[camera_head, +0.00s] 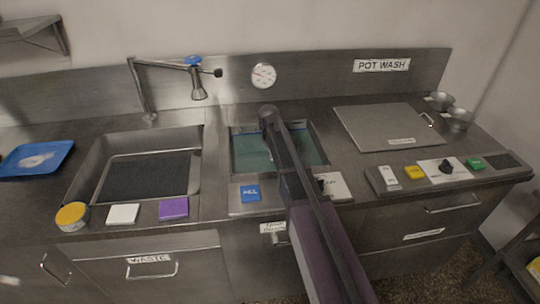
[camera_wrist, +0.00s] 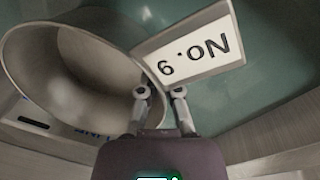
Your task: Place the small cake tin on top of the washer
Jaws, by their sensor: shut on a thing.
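In the wrist view my gripper (camera_wrist: 160,92) is shut at the rim of a round, grey metal tin (camera_wrist: 75,75), beside its white label plate (camera_wrist: 190,55). The plate reads "No." and a digit, 6 or 9, upside down. The tin looks empty and is seen over the teal basin area. In the head view my arm hides the gripper and the tin. The likely washer is the lidded steel unit (camera_head: 375,122) at the right, below the "POT WASH" sign (camera_head: 381,65). Its flat lid is shut and its top is bare.
Two small metal vessels (camera_head: 460,120) stand at the far right of the counter. Controls (camera_head: 445,170) line the front edge before the lid. A basin with teal liquid (camera_head: 247,150) lies in the middle. A sink (camera_head: 150,175), tap (camera_head: 197,80) and blue tray (camera_head: 37,157) are at the left.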

